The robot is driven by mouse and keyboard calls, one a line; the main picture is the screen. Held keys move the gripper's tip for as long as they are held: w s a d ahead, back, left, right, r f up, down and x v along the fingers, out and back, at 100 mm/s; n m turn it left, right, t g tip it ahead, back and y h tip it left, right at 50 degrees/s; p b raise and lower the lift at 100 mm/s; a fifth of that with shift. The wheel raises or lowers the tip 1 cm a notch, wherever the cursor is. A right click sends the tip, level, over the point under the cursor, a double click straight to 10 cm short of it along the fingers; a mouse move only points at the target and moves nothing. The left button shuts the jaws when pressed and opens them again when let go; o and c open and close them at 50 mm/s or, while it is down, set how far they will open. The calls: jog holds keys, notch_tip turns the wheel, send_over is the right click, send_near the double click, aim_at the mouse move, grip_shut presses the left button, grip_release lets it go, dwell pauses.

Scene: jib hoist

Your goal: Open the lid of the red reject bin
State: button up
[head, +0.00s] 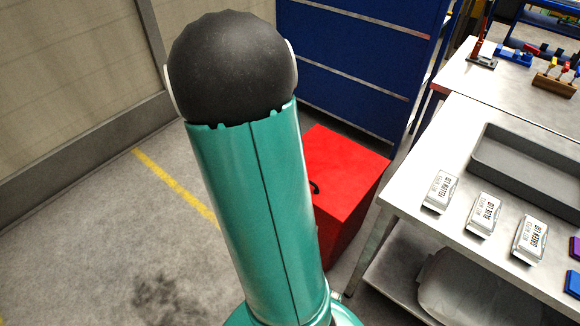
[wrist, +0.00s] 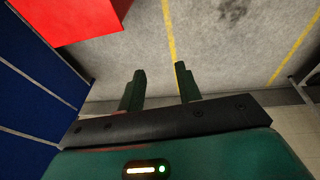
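The red reject bin (head: 350,185) stands on the floor in the head view, right of my teal arm, which hides its left part. Its flat red lid looks shut, and a dark curved handle (head: 314,187) shows at the edge of my arm. In the wrist view a part of the red bin (wrist: 70,15) is at the upper left. My gripper (wrist: 159,78) shows in the wrist view with its two dark green fingers apart. It is open and empty over bare floor, to the right of the bin and not touching it.
A blue cabinet (head: 360,60) stands behind the bin. A steel table (head: 440,225) is close on the bin's right, with a grey tray (head: 520,165) and several labelled white blocks (head: 485,213). Free concrete floor with a yellow line (head: 175,185) lies to the left.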

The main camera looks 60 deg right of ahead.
jog(key=s+d+f+g, duration=0.1)
jog(key=s+d+f, duration=0.6)
jog(key=d+f, duration=0.35)
jog(key=s+d+f+g, duration=0.2)
jog(key=s+d+f, duration=0.4)
jog(key=d+f, duration=0.55)
jog(key=f, duration=0.7)
jog(key=d+f, duration=0.1)
jog(key=f, duration=0.3)
jog(key=shift+s+d+f, duration=0.2)
jog(key=shift+d+f, duration=0.1)
grip_shut()
